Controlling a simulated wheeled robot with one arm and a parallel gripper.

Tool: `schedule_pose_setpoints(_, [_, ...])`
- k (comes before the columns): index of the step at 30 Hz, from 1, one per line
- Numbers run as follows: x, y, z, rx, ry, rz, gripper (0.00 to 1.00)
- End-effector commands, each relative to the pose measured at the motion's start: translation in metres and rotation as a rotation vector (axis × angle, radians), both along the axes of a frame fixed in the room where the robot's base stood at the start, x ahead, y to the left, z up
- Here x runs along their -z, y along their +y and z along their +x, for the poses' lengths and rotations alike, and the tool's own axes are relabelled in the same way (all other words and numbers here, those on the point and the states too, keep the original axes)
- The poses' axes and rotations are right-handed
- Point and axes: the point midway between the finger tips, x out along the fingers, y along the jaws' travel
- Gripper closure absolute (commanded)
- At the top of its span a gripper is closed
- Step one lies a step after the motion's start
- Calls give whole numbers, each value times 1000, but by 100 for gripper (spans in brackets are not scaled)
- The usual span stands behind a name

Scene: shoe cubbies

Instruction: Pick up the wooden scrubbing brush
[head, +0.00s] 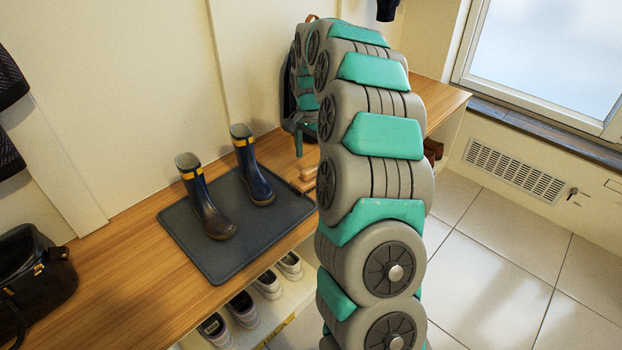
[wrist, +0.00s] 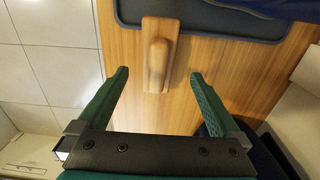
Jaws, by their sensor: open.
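The wooden scrubbing brush (wrist: 158,55) lies on the wooden bench in the wrist view, with its far end at the edge of the dark tray. In the head view the brush (head: 306,176) shows beside the tray's right end, partly hidden by my arm. My gripper (wrist: 158,76) is open and empty, its two green fingers spread to either side of the brush's near end. In the head view my gripper (head: 299,135) points down over the bench, mostly behind my arm; its exact height above the brush cannot be told.
A dark tray (head: 180,222) on the bench (head: 110,265) holds two navy boots (head: 205,195) with yellow bands. A black bag (head: 30,275) sits at the bench's left. Several shoes (head: 242,308) stand on the shelf below. Dark hanging cloth is close behind my gripper.

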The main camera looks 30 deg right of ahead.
Motion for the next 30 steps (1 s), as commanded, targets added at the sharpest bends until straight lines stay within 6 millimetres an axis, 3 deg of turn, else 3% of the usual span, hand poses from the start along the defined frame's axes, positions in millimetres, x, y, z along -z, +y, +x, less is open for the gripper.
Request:
schedule_pose_setpoints(13, [51, 4, -6, -2, 4, 1, 0])
schedule_pose_setpoints(20, [54, 4, -6, -2, 2, -1, 0])
schedule_pose_setpoints(30, [54, 4, -5, -2, 1, 0, 36])
